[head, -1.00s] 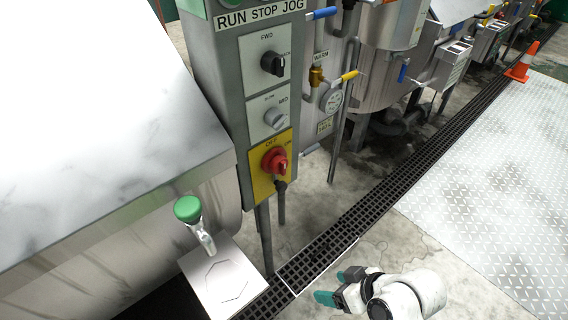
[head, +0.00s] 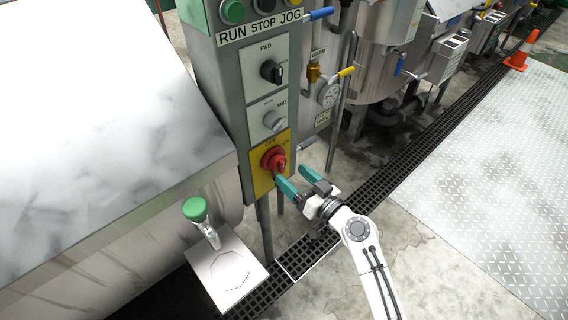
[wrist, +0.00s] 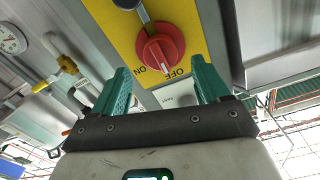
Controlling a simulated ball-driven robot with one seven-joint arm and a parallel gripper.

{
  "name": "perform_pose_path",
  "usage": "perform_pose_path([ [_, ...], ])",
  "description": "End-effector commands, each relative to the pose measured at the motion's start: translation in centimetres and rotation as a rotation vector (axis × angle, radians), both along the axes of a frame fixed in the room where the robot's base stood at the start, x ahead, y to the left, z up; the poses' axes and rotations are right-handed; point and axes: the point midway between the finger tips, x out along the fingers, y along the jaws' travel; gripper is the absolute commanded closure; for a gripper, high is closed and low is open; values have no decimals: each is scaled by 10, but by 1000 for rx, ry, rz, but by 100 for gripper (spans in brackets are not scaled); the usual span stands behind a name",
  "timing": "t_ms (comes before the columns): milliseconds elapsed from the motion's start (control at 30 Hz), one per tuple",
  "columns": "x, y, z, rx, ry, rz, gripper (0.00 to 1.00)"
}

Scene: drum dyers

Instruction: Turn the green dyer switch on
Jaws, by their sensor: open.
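A red rotary switch (head: 273,160) sits on a yellow plate (head: 258,183) low on a grey control post (head: 218,95). In the wrist view the red knob (wrist: 160,50) is between and beyond the fingertips, with ON and OFF lettering beside it, seen upside down. My gripper (head: 291,174) is open, with teal fingers. In the head view one fingertip is just below and right of the knob, the other further right. I see no grip on the knob; whether a finger touches it is unclear.
Black FWD knob (head: 271,71) and grey knob (head: 273,120) are above. A green-topped lever (head: 196,209) stands at lower left by a steel vessel. Pipes with blue and yellow handles are right of the post. A floor grate (head: 385,160) runs diagonally; an orange cone (head: 519,57) is far right.

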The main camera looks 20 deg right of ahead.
Motion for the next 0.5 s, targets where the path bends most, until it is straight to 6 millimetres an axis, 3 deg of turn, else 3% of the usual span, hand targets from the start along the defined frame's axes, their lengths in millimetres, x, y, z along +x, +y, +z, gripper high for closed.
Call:
perform_pose_path([
  [200, 31, 11, 1, 0, 0, 2, 25],
  [500, 44, 15, 0, 1, 1, 1, 25],
])
